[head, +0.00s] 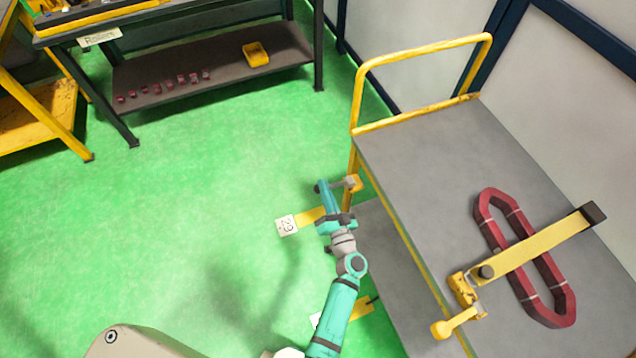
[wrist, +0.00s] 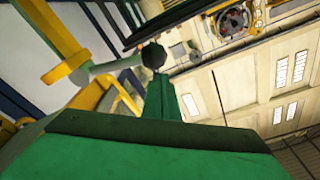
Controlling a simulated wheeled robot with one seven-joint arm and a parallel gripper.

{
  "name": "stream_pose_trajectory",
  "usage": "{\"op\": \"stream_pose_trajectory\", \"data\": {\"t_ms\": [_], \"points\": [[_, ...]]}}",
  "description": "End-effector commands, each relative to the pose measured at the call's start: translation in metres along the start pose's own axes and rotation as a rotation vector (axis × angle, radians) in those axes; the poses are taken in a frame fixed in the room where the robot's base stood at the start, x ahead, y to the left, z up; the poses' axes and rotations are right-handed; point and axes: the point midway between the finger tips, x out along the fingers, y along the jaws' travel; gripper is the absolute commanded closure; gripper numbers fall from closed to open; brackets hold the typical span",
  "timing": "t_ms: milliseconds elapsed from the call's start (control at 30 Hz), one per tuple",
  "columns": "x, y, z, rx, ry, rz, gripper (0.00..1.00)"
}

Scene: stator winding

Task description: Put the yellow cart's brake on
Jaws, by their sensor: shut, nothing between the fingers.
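The yellow cart (head: 440,140) has a grey top deck, a lower shelf and a yellow tube handle.
A red oval coil (head: 490,208) lies on the cart deck under a yellow bar (head: 545,245). A label reading 29 (head: 286,225) is beside the cart. A dark rack (head: 200,85) holds several small red parts and a yellow tray (head: 256,54). Green floor to the left is clear.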

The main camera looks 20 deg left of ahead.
Motion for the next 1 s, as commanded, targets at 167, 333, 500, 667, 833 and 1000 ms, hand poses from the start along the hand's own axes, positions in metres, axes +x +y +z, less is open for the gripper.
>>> {"op": "stream_pose_trajectory", "data": {"t_ms": [167,333,500,667,833,1000], "points": [[-0.003,0.005,0.005,0.000,0.005,0.007,1.00],[-0.005,0.007,0.009,0.002,0.005,0.010,1.00],[-0.006,0.007,0.013,0.003,0.002,0.012,1.00],[-0.006,0.007,0.015,0.004,-0.002,0.012,1.00],[-0.006,0.007,0.017,0.005,-0.005,0.012,1.00],[-0.014,0.008,0.017,0.005,-0.006,0.012,1.00]]}}
